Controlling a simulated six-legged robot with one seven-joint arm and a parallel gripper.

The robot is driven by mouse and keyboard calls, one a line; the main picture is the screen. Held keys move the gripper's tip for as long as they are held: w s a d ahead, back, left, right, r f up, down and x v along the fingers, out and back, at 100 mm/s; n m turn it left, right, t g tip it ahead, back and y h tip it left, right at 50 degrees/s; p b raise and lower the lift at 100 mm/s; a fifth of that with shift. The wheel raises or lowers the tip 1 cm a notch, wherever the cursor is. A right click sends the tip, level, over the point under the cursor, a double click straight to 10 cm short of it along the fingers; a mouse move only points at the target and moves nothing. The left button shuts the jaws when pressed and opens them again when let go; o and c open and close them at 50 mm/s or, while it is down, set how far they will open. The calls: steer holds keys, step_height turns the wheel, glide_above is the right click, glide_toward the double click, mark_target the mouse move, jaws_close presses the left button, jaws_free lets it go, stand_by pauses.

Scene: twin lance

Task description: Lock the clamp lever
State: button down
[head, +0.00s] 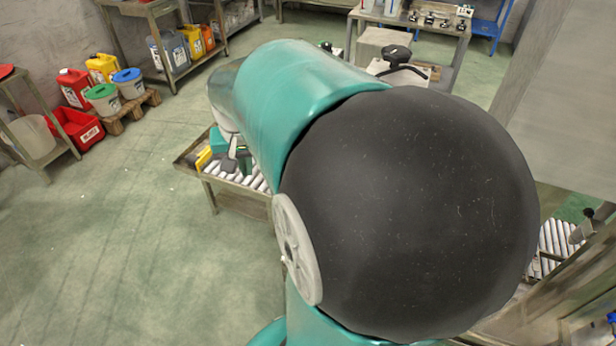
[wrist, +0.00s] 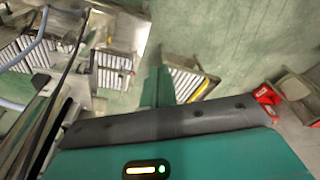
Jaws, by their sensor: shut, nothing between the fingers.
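I cannot pick out the clamp lever for certain in either view. A dark and teal piece (head: 240,155) with a yellow part (head: 203,158) shows at the roller table, partly hidden by my arm; I cannot tell whether it is a clamp. My gripper (wrist: 163,72) shows in the wrist view as narrow teal fingers beyond my grey-edged teal wrist housing. It is shut and holds nothing. In that view the fingers overlap a short roller table; I cannot tell whether they touch it. In the head view my arm covers much of the middle.
A roller table (head: 250,182) stands left of my arm. More rollers (head: 553,245) lie at the right behind a post. A workbench (head: 440,40) with parts is at the back. Red bin (head: 78,130), buckets and canisters stand at the left wall. The green floor at left is clear.

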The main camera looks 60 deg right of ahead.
steer(key=s+d+f+m+g, duration=0.1)
steer(key=s+d+f+m, duration=0.2)
steer(key=d, duration=0.6)
steer(key=s+d+f+m+g, duration=0.2)
steer(key=s+d, duration=0.4)
steer(key=d, duration=0.3)
step_height(320, 180, down, 3)
steer(key=shift+d+r+m+g, duration=0.1)
steer(key=shift+d+m+g, duration=0.15)
steer(key=shift+m, duration=0.65)
steer(key=x, duration=1.4)
steer(key=shift+s+a, duration=0.1)
steer(key=shift+a, duration=0.1)
